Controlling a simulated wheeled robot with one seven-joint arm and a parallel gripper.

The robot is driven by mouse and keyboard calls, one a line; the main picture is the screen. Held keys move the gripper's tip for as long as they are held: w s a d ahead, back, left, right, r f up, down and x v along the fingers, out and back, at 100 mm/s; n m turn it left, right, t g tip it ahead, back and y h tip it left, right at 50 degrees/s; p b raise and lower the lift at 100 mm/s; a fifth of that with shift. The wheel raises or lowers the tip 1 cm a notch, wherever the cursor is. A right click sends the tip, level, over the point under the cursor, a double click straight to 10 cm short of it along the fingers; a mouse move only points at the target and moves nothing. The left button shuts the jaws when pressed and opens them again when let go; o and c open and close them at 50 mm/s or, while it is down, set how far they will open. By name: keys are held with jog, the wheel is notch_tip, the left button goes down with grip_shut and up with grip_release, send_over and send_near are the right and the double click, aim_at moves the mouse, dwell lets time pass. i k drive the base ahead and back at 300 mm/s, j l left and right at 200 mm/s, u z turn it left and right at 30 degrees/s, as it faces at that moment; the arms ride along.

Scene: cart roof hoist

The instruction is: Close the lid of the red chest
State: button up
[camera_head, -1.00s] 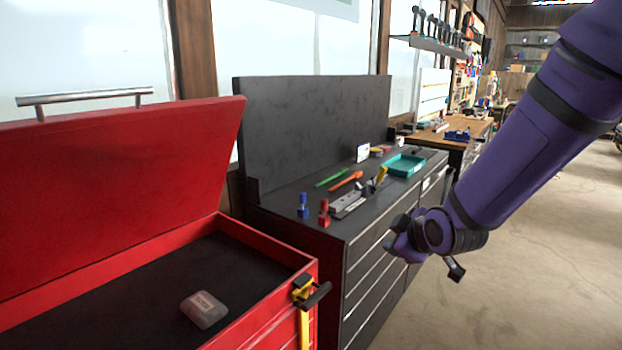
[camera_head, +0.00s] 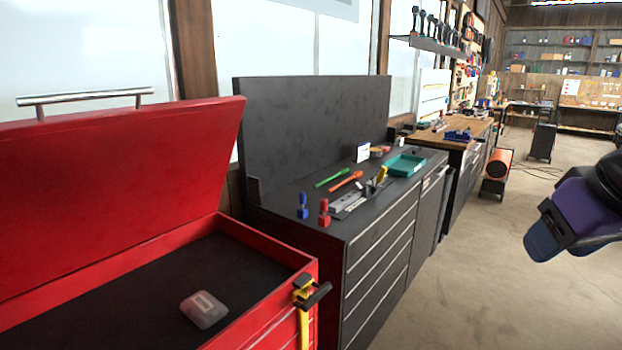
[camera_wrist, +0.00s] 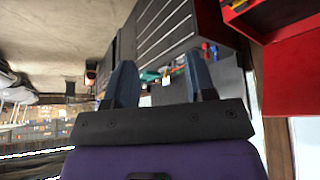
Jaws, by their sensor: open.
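The red chest (camera_head: 262,232) stands at the left in the head view, its lid (camera_head: 110,190) raised and leaning back. A silver bar handle (camera_head: 85,97) runs along the lid's top edge. A small clear case (camera_head: 203,309) lies on the dark floor inside the chest. My gripper shows partly at the right edge of the head view, well apart from the chest. In the wrist view my gripper (camera_wrist: 157,85) has its two fingers spread with nothing between them. Part of the red chest (camera_wrist: 288,75) shows at the right of the wrist view.
A black tool cabinet (camera_head: 375,262) stands right of the chest, carrying a teal tray (camera_head: 406,165) and small tools. A yellow-and-black tool (camera_head: 304,300) hangs on the chest's right front corner. A wooden workbench (camera_head: 470,130) is farther back.

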aim_at(80, 189)
jog(key=u, duration=1.35)
